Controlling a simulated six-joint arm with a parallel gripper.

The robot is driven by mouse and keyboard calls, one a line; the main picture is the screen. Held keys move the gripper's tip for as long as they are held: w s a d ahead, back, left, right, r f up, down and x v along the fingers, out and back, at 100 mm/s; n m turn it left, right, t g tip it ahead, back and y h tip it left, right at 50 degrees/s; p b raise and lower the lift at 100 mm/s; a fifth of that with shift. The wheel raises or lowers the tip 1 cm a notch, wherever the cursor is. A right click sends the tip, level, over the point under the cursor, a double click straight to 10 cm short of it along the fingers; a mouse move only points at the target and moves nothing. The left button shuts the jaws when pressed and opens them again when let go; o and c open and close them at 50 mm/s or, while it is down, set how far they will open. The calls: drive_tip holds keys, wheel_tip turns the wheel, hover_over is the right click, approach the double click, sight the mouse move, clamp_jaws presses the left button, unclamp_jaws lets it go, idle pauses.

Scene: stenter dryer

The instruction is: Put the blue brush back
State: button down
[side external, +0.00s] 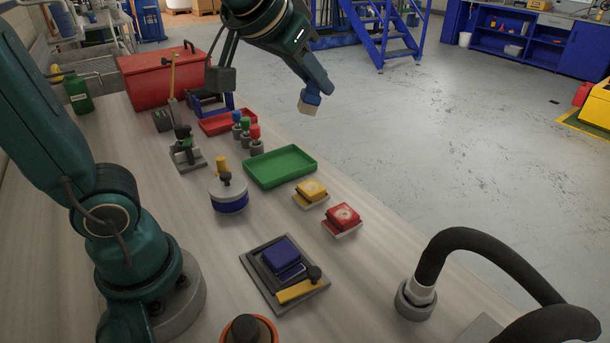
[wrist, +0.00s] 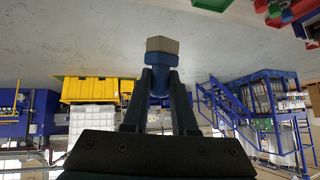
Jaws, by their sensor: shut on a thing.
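My gripper (side external: 319,84) is raised above the far right edge of the table, over the floor side. It is shut on the blue brush (side external: 310,100), which has a blue body and a pale beige end pointing down. In the wrist view the brush (wrist: 160,58) sits between the two dark fingers (wrist: 160,88), its beige end outward. The brush touches nothing else.
A green tray (side external: 281,165), yellow block (side external: 311,189) and red block (side external: 343,215) lie along the right side. Several small pegs, a round tin (side external: 229,197) and a grey tray (side external: 318,291) stand nearby. A black hose (side external: 470,240) arches at front right. A red toolbox (side external: 155,78) stands behind.

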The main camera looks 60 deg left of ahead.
drive_tip(key=shift+s+a+f+n+y, duration=0.3)
drive_tip(key=shift+s+f+n+y, duration=0.1)
drive_tip(key=shift+n+y, duration=0.4)
drive_tip(key=s+a+f+n+g+y, duration=0.6)
drive_tip(key=s+a+f+n+g, duration=0.15)
drive_tip(key=a+n, duration=0.45)
drive_tip(key=s+a+f+n+g, duration=0.1)
drive_tip(key=s+a+n+g, duration=0.4)
drive_tip(key=s, duration=0.4)
drive_tip(key=s+a+f+n+g, duration=0.2)
drive_tip(key=s+a+n+g, duration=0.25)
drive_tip(key=s, duration=0.45)
drive_tip(key=shift+n+h, duration=0.3)
drive_tip(key=shift+n, duration=0.25)
drive_tip(key=shift+w+a+f, duration=0.2)
drive_tip(key=shift+w+f, duration=2.55)
drive_tip(key=shift+w, duration=0.15)
drive_tip(key=shift+w+a+f, duration=0.15)
drive_tip(key=shift+w+f, duration=2.55)
drive_tip(key=shift+w, duration=0.15)
